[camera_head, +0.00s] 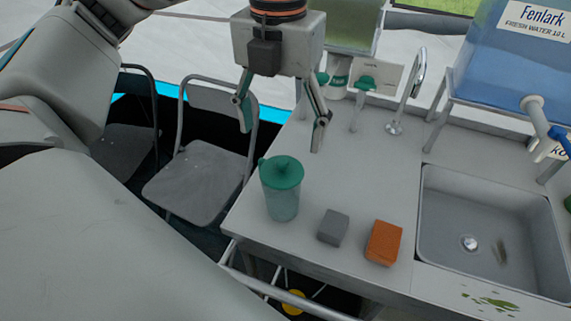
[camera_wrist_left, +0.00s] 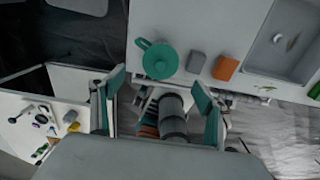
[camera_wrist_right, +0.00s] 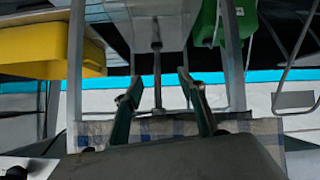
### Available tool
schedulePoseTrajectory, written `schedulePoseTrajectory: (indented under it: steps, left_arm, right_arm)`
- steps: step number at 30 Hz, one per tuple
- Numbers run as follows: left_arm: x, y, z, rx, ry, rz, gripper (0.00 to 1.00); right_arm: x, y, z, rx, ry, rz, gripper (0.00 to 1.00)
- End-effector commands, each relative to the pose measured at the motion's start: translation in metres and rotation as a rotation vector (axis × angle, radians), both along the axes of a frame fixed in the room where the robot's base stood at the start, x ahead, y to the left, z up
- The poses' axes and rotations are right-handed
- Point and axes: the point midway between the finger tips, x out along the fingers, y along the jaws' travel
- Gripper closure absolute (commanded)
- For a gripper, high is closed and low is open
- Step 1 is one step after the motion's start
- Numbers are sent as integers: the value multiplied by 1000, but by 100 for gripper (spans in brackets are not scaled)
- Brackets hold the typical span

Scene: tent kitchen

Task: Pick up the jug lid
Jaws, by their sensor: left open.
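The jug lid (camera_head: 281,171) is a round green cap with a small tab at its left. It sits on a clear greenish jug (camera_head: 282,204) standing upright near the left edge of the counter. My left gripper (camera_head: 282,138) is open and empty, with its fingers pointing down, above and behind the lid in the head view. In the left wrist view the lid (camera_wrist_left: 160,60) shows from above, just beyond the gap between the fingertips (camera_wrist_left: 157,80), not touched by them. My right gripper (camera_wrist_right: 159,76) shows only in its wrist view, its fingertips apart with nothing between them.
A grey block (camera_head: 333,227) and an orange sponge (camera_head: 383,243) lie right of the jug on the counter (camera_head: 378,185). A sink (camera_head: 490,225) is further right. A tap (camera_head: 404,95) and a water tank (camera_head: 515,60) stand behind. A folding chair (camera_head: 200,165) is to the left.

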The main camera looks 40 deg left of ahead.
Motion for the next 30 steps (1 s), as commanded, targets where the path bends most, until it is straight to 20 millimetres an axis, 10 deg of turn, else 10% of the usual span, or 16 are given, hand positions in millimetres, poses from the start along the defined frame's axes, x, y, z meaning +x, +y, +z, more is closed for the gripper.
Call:
schedulePoseTrajectory:
  steps: [18, 27, 30]
  left_arm:
    - [2, -1, -72, -1, 4, -2, 26]
    - [2, -1, -76, -1, 2, -1, 26]
    - [2, -1, -76, -1, 2, -1, 49]
  right_arm:
    - [-11, -6, -17, -16, 27, -1, 60]
    - [-5, -5, -12, -15, 13, -1, 60]
    - [-2, -5, -10, -15, 8, -1, 60]
